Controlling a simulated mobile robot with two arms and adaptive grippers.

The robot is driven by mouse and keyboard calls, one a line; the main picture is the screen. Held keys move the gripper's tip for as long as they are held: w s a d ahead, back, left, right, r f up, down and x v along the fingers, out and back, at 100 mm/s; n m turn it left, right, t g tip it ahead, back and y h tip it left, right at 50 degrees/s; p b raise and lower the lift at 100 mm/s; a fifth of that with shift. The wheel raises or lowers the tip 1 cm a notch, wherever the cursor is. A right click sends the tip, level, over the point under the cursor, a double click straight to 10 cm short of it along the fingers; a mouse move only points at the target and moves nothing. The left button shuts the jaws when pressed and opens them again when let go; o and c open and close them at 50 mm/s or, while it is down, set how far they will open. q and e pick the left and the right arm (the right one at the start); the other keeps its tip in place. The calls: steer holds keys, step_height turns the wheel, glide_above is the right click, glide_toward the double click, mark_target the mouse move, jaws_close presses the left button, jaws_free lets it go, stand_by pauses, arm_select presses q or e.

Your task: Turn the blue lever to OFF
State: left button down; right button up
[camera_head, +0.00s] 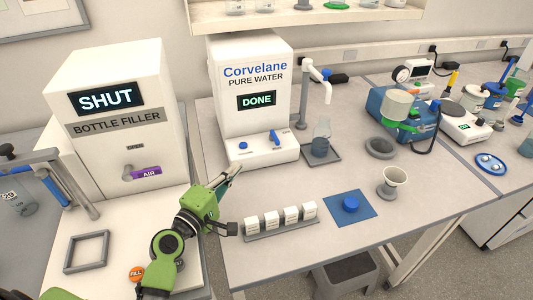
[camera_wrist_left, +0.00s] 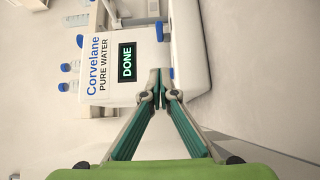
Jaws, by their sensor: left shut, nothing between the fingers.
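The blue lever (camera_head: 275,137) stands roughly upright on the base of the white Corvelane pure water machine (camera_head: 241,90), at its right side. The marks beside it are too small to read. The machine's screen (camera_head: 257,100) reads DONE. A round blue knob (camera_head: 243,145) sits on the base left of the lever. My left gripper (camera_head: 236,170) is shut and empty, in front of the base and lower left of the lever, apart from it. In the left wrist view the fingertips (camera_wrist_left: 161,95) meet near the base, and the lever (camera_wrist_left: 159,31) shows beyond them. My right gripper is out of view.
A bottle (camera_head: 321,138) stands under the spout right of the machine. The bottle filler (camera_head: 112,115), reading SHUT, stands to the left.

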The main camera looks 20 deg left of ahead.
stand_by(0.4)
arm_select(q)
steer(key=shift+w, duration=0.25)
steer(key=p, duration=0.3)
glide_toward(273, 138)
steer(key=w+a, duration=0.2)
steer(key=w, duration=0.1)
steer(key=shift+w+a, duration=0.15)
steer(key=w+d, duration=0.2)
steer(key=shift+d+f, duration=0.1)
steer(key=shift+d, duration=0.2)
steer(key=shift+w+d+f, duration=0.1)
steer(key=shift+w+d, duration=0.15)
steer(key=shift+d, duration=0.1)
